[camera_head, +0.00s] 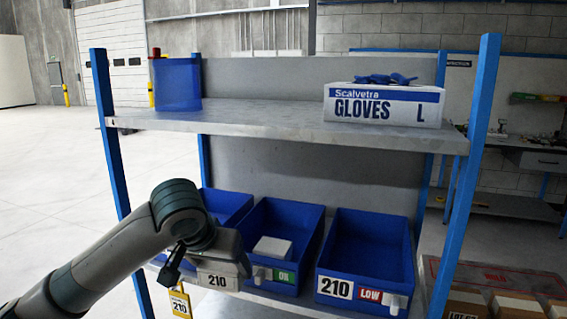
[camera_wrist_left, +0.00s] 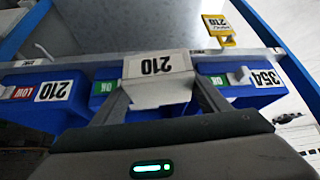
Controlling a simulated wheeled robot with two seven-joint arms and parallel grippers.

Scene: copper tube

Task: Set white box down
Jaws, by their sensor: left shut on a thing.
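My left gripper (camera_head: 225,258) is in front of the lower shelf, near the middle blue bin (camera_head: 308,238). In the head view the held box (camera_head: 218,281) shows below the hand, to the left of the bin's green OK tag; the fingers are hidden there. Another white box (camera_head: 272,247) lies inside the middle bin. My right gripper is not in view.
The right bin (camera_head: 365,248), tagged LOW, looks empty. A left bin (camera_head: 228,200) is partly covered by my arm. The upper shelf (camera_head: 255,117) holds a glove carton (camera_head: 385,105) and a blue container (camera_head: 177,84). A yellow tag (camera_head: 180,302) hangs below the lower shelf. Blue posts frame the rack.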

